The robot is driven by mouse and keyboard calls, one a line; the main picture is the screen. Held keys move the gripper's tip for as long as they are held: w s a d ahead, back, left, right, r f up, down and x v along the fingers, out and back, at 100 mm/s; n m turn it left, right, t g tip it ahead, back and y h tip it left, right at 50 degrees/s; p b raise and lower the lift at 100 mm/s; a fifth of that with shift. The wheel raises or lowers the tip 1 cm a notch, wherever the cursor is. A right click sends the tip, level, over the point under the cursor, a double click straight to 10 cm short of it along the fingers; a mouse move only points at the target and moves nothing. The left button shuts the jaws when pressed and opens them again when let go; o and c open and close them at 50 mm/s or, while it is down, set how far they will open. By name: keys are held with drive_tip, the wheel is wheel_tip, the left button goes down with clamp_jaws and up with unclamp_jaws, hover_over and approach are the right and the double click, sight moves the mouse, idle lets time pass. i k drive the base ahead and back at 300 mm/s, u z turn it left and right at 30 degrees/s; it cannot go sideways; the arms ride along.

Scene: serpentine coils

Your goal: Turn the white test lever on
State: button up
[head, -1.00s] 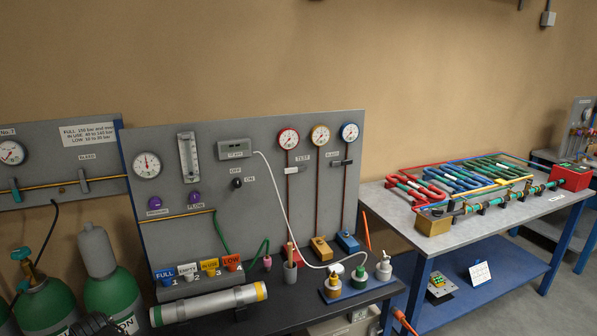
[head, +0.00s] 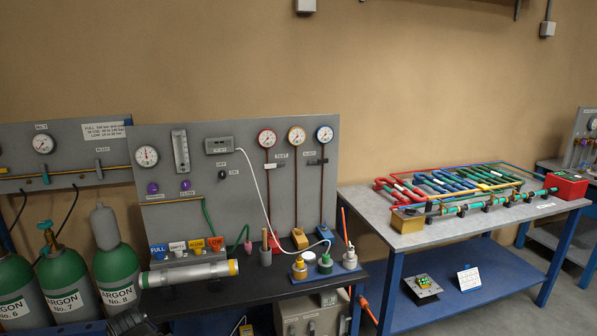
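The white test lever (head: 273,165) is on the grey upright panel (head: 225,160), under the red-rimmed gauge (head: 267,138) and beside a small TEST label. It looks roughly level, lying across the thin red vertical line; its exact setting is too small to tell. A similar dark lever (head: 317,161) sits to its right, under the blue-rimmed gauge (head: 324,134). My gripper's fingers do not show in the head view, and nothing is touching the lever.
The dark bench (head: 255,288) below the panel holds a silver cylinder (head: 190,273), coloured tags and several small bottles on a blue tray (head: 315,273). Green argon cylinders (head: 115,270) stand left. A blue-framed table (head: 365,203) with coloured coils stands right.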

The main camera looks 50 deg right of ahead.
sight(281, 165)
drive_tip(key=u, duration=0.15)
drive_tip(key=i, duration=0.9)
drive_tip(key=z, duration=0.05)
